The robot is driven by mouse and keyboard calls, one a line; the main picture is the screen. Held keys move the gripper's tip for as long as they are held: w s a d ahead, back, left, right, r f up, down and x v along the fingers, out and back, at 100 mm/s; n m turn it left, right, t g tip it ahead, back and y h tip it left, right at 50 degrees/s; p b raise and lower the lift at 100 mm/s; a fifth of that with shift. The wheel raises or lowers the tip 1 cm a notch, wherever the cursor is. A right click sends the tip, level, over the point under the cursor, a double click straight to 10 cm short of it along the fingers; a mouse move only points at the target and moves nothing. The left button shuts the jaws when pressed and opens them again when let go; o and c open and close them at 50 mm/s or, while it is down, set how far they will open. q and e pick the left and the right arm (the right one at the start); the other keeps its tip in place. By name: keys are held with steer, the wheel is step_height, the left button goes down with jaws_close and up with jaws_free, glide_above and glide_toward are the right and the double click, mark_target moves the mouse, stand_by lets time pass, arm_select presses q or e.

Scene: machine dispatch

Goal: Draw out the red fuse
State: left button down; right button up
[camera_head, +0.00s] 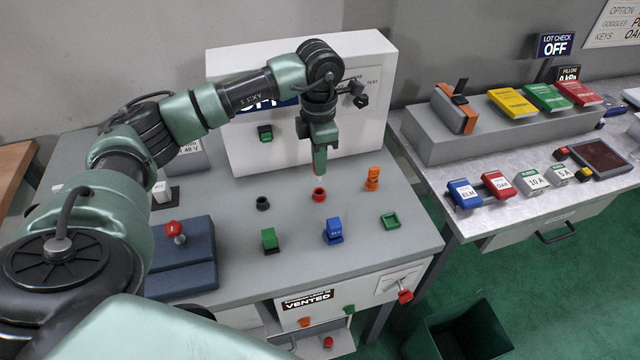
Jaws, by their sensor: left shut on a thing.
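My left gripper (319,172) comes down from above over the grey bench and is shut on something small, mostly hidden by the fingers. A thin pale piece shows just under the fingertips. Right below is a red ring-shaped socket (319,195) on the bench top, with a dark opening. The red fuse cannot be made out clearly; the pale piece may be part of it. From this angle I cannot tell whether its lower end is still inside the socket or just above it. My right gripper is not in view.
Around the red socket stand a black ring socket (262,203), an orange part (372,178), a blue block (333,231), a green block (269,239) and an empty green frame (390,221). A white cabinet (250,150) rises behind. A dark green bin (470,332) stands on the floor.

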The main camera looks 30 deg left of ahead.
arm_select(q)
steer(key=shift+r+p, duration=0.8)
steer(key=shift+r, duration=0.5)
